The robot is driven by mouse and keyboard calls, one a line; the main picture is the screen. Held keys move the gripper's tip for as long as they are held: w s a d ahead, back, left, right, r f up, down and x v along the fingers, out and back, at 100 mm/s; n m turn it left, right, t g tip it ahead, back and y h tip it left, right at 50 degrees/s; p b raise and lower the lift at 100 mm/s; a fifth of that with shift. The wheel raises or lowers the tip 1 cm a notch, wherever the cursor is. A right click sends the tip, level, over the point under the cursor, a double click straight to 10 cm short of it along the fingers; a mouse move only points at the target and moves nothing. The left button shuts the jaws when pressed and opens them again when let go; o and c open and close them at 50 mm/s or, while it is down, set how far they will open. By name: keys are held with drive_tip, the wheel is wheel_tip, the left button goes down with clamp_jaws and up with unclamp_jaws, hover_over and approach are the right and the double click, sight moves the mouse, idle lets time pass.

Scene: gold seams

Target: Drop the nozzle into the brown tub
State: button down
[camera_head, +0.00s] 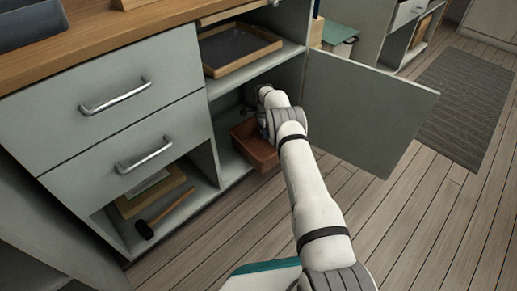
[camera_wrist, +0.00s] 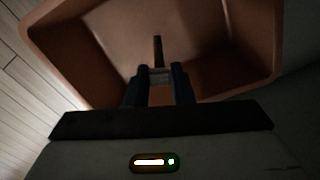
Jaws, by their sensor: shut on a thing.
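The brown tub (camera_head: 262,155) stands on the bottom shelf of the open cabinet in the head view. In the wrist view the tub (camera_wrist: 110,60) fills most of the picture, and I look down into it. My gripper (camera_wrist: 159,80) is over the tub's inside, shut on the nozzle (camera_wrist: 157,52). The nozzle is a thin dark piece with a paler band between the fingers, and its dark end points away from my wrist. The tub's floor looks bare around it. In the head view my own arm hides the gripper's fingers and the nozzle.
The cabinet door (camera_head: 365,110) stands open to the right of my arm. A shelf with a brown tray (camera_head: 240,68) is above the tub. A hammer (camera_head: 165,212) lies in the lower left compartment.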

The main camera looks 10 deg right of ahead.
drive_tip(key=c, duration=1.2)
unclamp_jaws()
drive_tip(key=shift+r, duration=0.1)
